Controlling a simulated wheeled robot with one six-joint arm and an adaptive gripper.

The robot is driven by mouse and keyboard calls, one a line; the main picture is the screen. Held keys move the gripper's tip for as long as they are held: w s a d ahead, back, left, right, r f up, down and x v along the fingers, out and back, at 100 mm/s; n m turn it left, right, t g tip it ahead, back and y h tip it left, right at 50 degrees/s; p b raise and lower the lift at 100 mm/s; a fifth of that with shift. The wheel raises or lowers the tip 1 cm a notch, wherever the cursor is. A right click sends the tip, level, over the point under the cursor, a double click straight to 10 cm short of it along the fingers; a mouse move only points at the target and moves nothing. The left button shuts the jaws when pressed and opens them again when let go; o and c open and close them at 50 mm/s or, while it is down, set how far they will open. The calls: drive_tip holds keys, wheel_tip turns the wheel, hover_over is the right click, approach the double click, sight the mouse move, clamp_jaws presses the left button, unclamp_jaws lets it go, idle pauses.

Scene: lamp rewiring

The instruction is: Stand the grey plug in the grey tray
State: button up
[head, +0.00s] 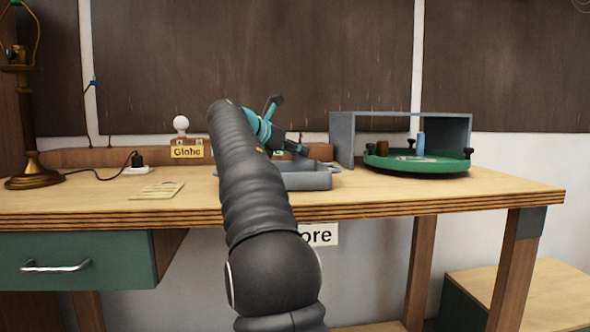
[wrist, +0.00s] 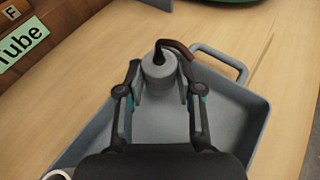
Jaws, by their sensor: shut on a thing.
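The grey plug (wrist: 158,72) is between the two fingertips of my gripper (wrist: 160,92) in the wrist view, with a short brown cord bending from its top. It looks about upright. The grey tray (wrist: 245,97) lies around and below it, with a handle at its far side. I cannot tell whether the plug touches the tray floor. In the head view the tray (head: 312,181) sits on the bench near the front edge, partly behind my arm.
A green round tray (head: 420,161) with small items stands to the right, before a grey open housing (head: 342,140). A globe bulb (head: 181,124) with a label, a brass lamp (head: 32,165), a black plug in a white socket (head: 137,170) and a paper (head: 157,190) are left.

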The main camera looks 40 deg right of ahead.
drive_tip(key=shift+f+b, duration=1.15)
drive_tip(key=shift+f, duration=0.8)
drive_tip(key=shift+f, duration=0.15)
drive_tip(key=o, duration=1.1)
drive_tip(key=shift+o, duration=0.2)
drive_tip(key=shift+a+r, duration=0.1)
drive_tip(key=shift+r, duration=0.1)
drive_tip(key=p+v, duration=0.2)
drive_tip(key=v, duration=0.9)
drive_tip(key=shift+a+r, duration=0.1)
drive_tip(key=shift+a, duration=0.3)
